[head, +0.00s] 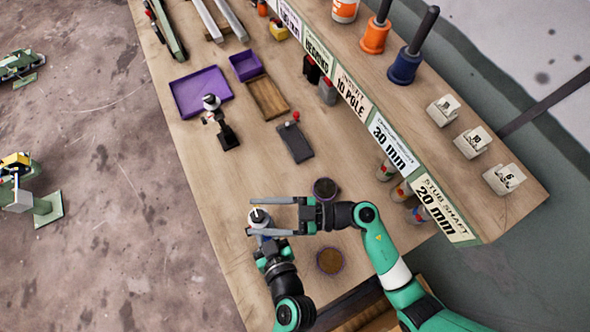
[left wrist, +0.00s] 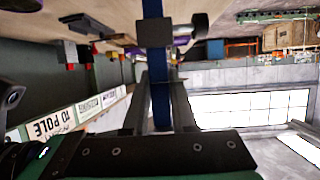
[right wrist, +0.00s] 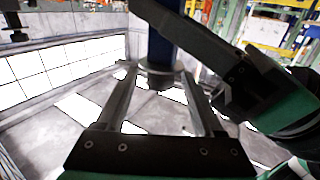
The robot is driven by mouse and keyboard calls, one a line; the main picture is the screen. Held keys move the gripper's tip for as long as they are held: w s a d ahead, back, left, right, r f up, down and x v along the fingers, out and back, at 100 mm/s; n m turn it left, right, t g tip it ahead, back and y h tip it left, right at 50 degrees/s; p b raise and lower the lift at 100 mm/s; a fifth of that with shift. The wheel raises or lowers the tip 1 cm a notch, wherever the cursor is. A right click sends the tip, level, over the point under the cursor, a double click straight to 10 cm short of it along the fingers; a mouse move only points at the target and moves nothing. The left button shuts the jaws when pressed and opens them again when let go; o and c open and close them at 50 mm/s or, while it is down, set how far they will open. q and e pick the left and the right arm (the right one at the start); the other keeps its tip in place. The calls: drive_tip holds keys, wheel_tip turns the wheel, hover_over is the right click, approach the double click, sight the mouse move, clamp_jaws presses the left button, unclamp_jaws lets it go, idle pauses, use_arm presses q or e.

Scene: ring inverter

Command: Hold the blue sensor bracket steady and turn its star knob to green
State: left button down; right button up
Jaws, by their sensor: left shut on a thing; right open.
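The blue sensor bracket (left wrist: 153,90) shows in the left wrist view as a blue post with a dark block on it, between the fingers of my left gripper (left wrist: 158,75), which is shut on it. In the right wrist view the blue post (right wrist: 160,42) stands beyond the fingertips of my right gripper (right wrist: 160,80). In the head view the right gripper (head: 250,216) is open, its two fingers either side of a small pale top with a dark tip (head: 259,215). I cannot tell the star knob's colour mark. My grippers hide much of the bracket.
A purple tray (head: 190,98), a purple bin (head: 246,67) and a black stand with a pale top (head: 226,138) lie farther back on the wooden bench. Two round dishes (head: 330,260) are near my arms. A labelled shelf (head: 440,150) borders the right side.

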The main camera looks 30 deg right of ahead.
drive_tip(key=v, duration=0.8)
drive_tip(key=x, duration=0.9)
clamp_jaws()
